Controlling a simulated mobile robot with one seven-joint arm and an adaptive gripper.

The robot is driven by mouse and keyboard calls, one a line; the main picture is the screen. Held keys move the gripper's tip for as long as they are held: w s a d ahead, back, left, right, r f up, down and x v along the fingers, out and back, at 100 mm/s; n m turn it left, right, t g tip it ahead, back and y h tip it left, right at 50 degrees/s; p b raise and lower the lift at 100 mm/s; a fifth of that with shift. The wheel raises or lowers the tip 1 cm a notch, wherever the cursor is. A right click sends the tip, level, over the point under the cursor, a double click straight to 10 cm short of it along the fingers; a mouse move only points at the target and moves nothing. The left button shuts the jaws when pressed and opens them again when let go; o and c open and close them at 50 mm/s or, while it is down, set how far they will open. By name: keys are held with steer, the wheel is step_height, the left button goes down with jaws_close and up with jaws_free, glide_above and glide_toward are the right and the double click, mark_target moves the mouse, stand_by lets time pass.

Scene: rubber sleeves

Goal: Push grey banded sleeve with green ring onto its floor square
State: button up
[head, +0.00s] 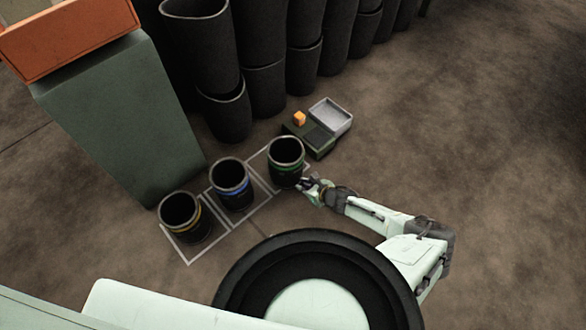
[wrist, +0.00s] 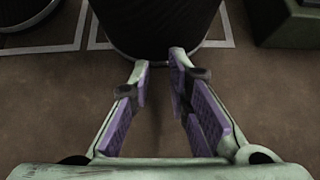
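The grey sleeve with the green ring (head: 286,168) stands upright at the right end of a row of three. Its dark lower wall (wrist: 155,25) fills the top middle of the wrist view. Its white-outlined floor square (wrist: 222,43) shows on both sides of it, and its base overhangs the near line. My gripper (head: 308,184) is low, at the sleeve's near right side. In the wrist view, my gripper's purple-padded fingers (wrist: 159,65) are apart with nothing between them. The tips are at or very near the sleeve's base; contact is unclear.
The blue-ringed sleeve (head: 231,186) and yellow-ringed sleeve (head: 184,217) stand on squares to the left. Tall dark sleeves (head: 262,75) line the back. Open floor lies right.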

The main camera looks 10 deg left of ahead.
mark_target(298, 178)
steer(key=shift+w+a+b, duration=0.45)
steer(key=shift+w+a, duration=0.2)
steer(key=shift+a, duration=0.25)
steer(key=shift+w+a+b, duration=0.5)
steer(key=shift+w+a, duration=0.1)
steer(key=shift+a, duration=0.25)
steer(key=shift+w+a+b, duration=0.45)
steer(key=shift+w+a, duration=0.2)
steer(key=shift+a, duration=0.25)
steer(key=shift+s+d+r+p, duration=0.4)
steer(key=shift+s+d+p, duration=0.1)
steer(key=shift+d, duration=0.2)
steer(key=shift+s+d+r+p, duration=0.4)
steer(key=shift+d+p, duration=0.1)
steer(key=shift+d, duration=0.15)
steer(key=shift+s+d+r+p, duration=0.35)
steer(key=shift+s+d+p, duration=0.15)
steer(key=shift+s+d, duration=0.25)
steer(key=shift+s+d+r+p, duration=0.35)
steer(key=shift+s+d+p, duration=0.15)
steer(key=shift+d, duration=0.35)
steer(key=shift+r, duration=0.1)
